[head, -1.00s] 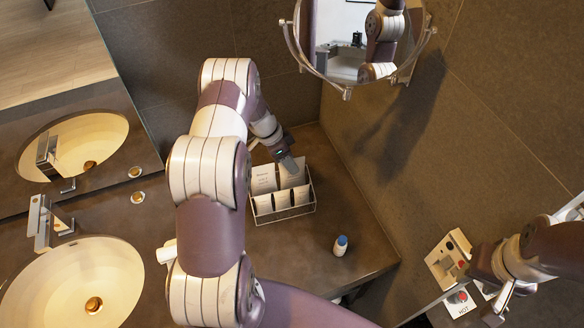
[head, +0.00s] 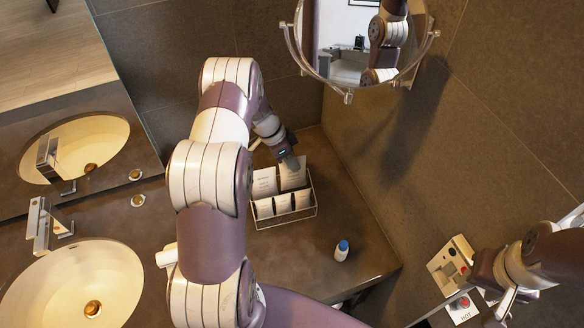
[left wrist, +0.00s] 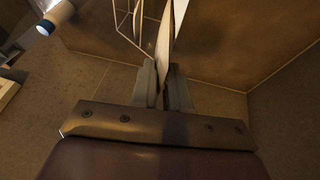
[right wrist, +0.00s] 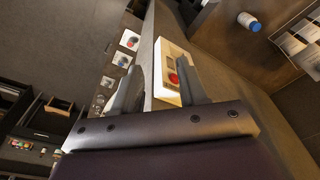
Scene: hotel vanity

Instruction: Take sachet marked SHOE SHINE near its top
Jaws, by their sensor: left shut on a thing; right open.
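A wire rack (head: 285,222) stands on the vanity counter with several pale sachets or cards in it. My left gripper (head: 287,160) is over its back right part, shut on the upper part of a tall pale sachet (head: 293,177). In the left wrist view, my left gripper (left wrist: 164,88) has this thin sachet (left wrist: 164,42) edge-on between its fingers, beside the rack wires. I cannot read its label. A shorter sachet (head: 265,183) stands to its left. My right gripper (right wrist: 158,82) is open and empty in the right wrist view.
A small white bottle with a blue cap (head: 342,251) stands right of the rack. A white panel with a red button (head: 450,262) is near my right arm. A basin (head: 75,285) lies left, and a round mirror (head: 355,50) hangs above. The counter around the bottle is clear.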

